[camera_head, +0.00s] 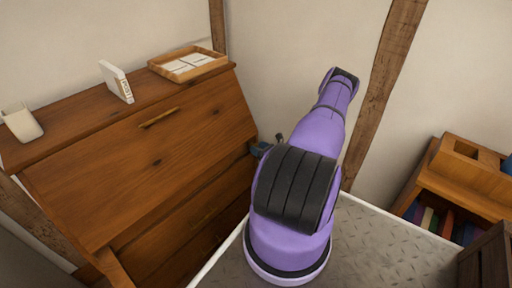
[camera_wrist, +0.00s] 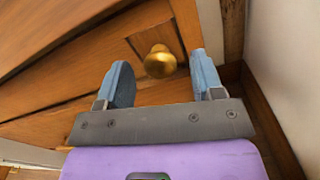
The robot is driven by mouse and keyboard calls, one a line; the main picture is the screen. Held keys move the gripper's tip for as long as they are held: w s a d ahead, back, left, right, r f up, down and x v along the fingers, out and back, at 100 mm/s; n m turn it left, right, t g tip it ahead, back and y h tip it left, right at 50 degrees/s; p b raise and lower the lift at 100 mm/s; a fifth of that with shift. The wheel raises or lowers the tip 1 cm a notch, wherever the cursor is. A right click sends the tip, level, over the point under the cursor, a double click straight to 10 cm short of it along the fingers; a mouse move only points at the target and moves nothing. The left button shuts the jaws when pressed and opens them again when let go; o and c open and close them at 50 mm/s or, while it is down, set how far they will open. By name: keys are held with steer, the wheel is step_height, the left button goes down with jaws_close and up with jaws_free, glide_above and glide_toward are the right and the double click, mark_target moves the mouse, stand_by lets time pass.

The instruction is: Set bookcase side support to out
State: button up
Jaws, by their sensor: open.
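The bookcase (camera_head: 150,165) is a brown wooden piece with a closed sloping front, at the left in the head view. In the wrist view, its wood (camera_wrist: 60,60) fills the left and top. A small panel there carries a round brass knob (camera_wrist: 160,61); I cannot tell for certain that this is the side support. My gripper (camera_wrist: 165,80) is open, with its two blue fingers on either side of the knob and a gap to each. In the head view my gripper (camera_head: 267,144) shows partly at the bookcase's right edge, behind my purple arm.
A wooden tray (camera_head: 188,65), a white box-like item (camera_head: 116,81) and a white cup (camera_head: 21,123) stand on top. A wooden shelf with books (camera_head: 462,190) is at the right. The wall and a wooden post (camera_wrist: 233,35) are close to the gripper's right.

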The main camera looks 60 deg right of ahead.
steer(key=shift+w+d, duration=0.1)
steer(key=shift+w, duration=0.8)
jaws_close()
steer(key=s+a, duration=0.2)
steer(key=s, duration=2.1)
steer(key=shift+s+a, duration=0.25)
steer(key=shift+a, duration=0.05)
jaws_free()
